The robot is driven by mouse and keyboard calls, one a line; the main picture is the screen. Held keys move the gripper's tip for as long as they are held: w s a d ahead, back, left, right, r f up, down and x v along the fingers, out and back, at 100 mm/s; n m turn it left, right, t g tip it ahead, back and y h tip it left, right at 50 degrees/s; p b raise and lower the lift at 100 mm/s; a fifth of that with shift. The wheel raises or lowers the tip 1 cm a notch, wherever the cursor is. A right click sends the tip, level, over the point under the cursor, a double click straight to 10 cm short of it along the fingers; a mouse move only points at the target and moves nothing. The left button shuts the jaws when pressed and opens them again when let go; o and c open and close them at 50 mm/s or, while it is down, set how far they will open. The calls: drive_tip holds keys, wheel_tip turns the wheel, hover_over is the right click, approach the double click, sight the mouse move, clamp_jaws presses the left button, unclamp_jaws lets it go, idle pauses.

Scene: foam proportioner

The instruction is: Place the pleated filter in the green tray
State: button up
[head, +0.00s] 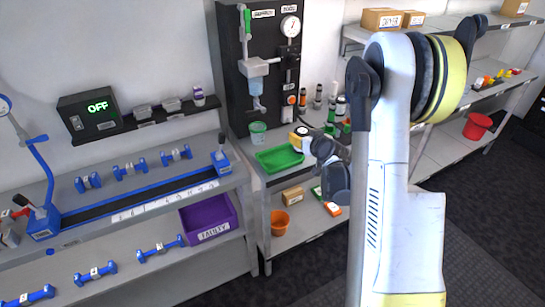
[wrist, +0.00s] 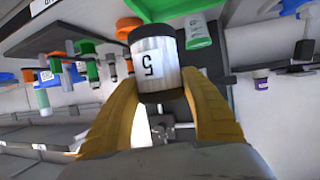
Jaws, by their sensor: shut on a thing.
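My gripper (wrist: 160,92) is shut on a short cylinder with dark ends and a white body marked 5, apparently the pleated filter (wrist: 152,67); no pleats can be made out. In the head view my gripper (head: 300,139) is just above and right of the green tray (head: 265,166), near its back right edge. The green tray lies on the bench's upper shelf and looks empty where visible. In the wrist view a green surface (wrist: 165,8), likely the tray, shows behind the filter; the gap between them cannot be judged.
A clear green-rimmed cup (head: 258,133) stands behind the tray, below the dark panel (head: 262,30). A purple bin (head: 208,222) is lower left. An orange pot (head: 280,222) and boxes sit on the shelf below.

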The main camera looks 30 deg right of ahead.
drive_tip(key=shift+w+a+f+b, duration=0.6)
drive_tip(key=shift+w+a+f, duration=0.15)
drive_tip(key=shift+w+f, duration=0.65)
drive_tip(key=shift+w+a+f+b, duration=0.55)
drive_tip(key=shift+w+a+f, duration=0.45)
drive_tip(key=shift+f, duration=0.7)
drive_tip(key=shift+w+a+f+b, duration=0.6)
drive_tip(key=shift+w+f, duration=0.8)
drive_tip(key=shift+f, duration=0.15)
drive_tip(key=shift+f, duration=0.2)
drive_tip(key=o, duration=1.2)
drive_tip(key=shift+o, duration=0.5)
drive_tip(key=shift+r, duration=0.1)
